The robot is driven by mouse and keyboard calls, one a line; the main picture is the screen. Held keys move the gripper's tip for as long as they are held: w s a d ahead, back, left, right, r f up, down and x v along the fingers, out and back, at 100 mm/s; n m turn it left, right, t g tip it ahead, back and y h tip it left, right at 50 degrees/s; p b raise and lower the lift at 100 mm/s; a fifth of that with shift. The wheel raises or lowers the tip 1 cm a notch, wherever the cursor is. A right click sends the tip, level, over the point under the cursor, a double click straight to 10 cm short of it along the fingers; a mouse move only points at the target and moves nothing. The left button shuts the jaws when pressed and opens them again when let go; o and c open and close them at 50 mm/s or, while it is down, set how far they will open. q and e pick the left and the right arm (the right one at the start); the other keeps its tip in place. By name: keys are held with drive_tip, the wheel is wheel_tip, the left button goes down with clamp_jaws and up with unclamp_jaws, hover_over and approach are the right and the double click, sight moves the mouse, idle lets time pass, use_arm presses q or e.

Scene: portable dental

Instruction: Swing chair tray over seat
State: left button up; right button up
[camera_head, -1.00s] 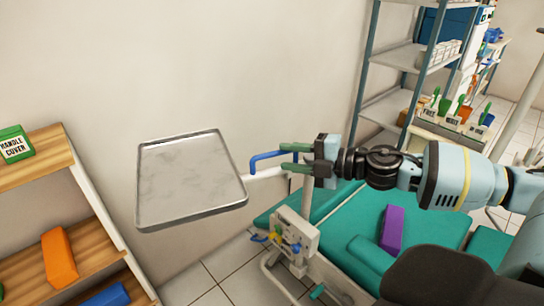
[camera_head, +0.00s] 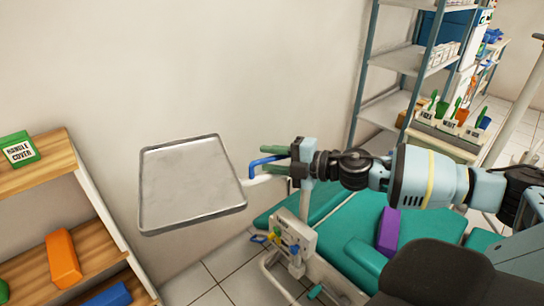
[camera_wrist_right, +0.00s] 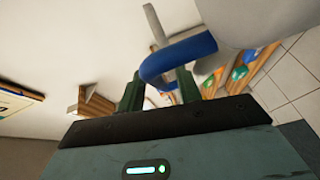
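The grey metal tray (camera_head: 192,186) is held level on a pale arm, left of the teal dental chair (camera_head: 350,228) and not over its seat. A blue handle (camera_head: 258,165) stands at the tray's right edge. My right gripper (camera_head: 273,160) is at this handle, with its green fingers apart on either side of it. In the right wrist view, the blue handle (camera_wrist_right: 178,57) curves past the two spread fingers (camera_wrist_right: 158,92). I cannot tell whether either finger touches it. My left gripper is not in view.
A wooden shelf (camera_head: 60,160) with a green box (camera_head: 18,150) and an orange block (camera_head: 62,258) stands at the left. A purple block (camera_head: 388,230) lies on the chair. A metal rack (camera_head: 405,60) stands behind. Bare wall lies behind the tray.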

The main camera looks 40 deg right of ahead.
drive_tip(key=shift+w+a, duration=0.1)
idle(0.3)
clamp_jaws()
